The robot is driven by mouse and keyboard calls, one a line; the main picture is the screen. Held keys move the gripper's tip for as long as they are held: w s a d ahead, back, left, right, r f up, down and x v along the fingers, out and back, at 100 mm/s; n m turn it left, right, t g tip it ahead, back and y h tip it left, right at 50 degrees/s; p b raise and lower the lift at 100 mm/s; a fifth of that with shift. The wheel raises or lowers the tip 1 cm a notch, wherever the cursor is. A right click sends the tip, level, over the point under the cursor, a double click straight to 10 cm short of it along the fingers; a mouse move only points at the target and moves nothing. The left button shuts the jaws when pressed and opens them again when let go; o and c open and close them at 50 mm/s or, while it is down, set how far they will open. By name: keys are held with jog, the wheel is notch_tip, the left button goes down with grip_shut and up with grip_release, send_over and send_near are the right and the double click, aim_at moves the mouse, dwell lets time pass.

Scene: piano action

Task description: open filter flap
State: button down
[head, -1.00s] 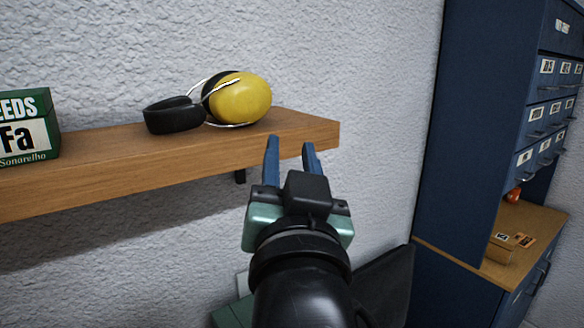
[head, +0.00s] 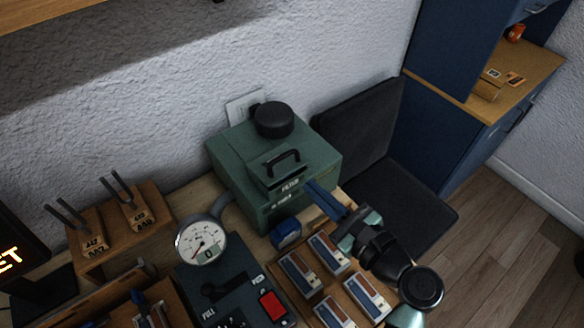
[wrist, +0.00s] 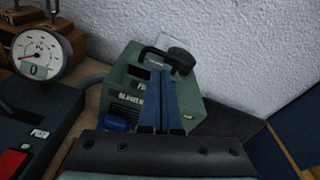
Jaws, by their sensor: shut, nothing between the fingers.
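A green metal box (head: 235,165) stands on the bench against the wall. It has a flap (head: 272,178) with a black bar handle (head: 284,161) and a label that seems to read "FILTER". The flap looks shut. In the wrist view the handle (wrist: 148,53) arches just behind my fingertips. My gripper (head: 310,187) has its blue fingers together with nothing between them. The fingertips are at the right part of the box's front, near the flap and label; I cannot tell whether they touch. In the wrist view the fingers (wrist: 162,76) hide part of the box front.
A round black cap (head: 273,119) sits on top of the box. A small blue item (head: 286,233) lies in front. A dial gauge (head: 202,240) and a dark control unit with a red switch (head: 272,305) stand left. A dark chair (head: 365,135) is to the right.

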jog(key=w+a+f+m+t+p, duration=0.1)
jog(key=w+a+f+m, duration=0.1)
jog(key=w+a+m, duration=0.1)
jog(key=w+a, duration=0.1)
jog(key=w, duration=0.1)
jog(key=shift+w+a+f+m, duration=0.15)
jog(key=shift+w+a+m, duration=0.1)
jog(key=shift+w+m, duration=0.15)
jog(key=shift+p, duration=0.4)
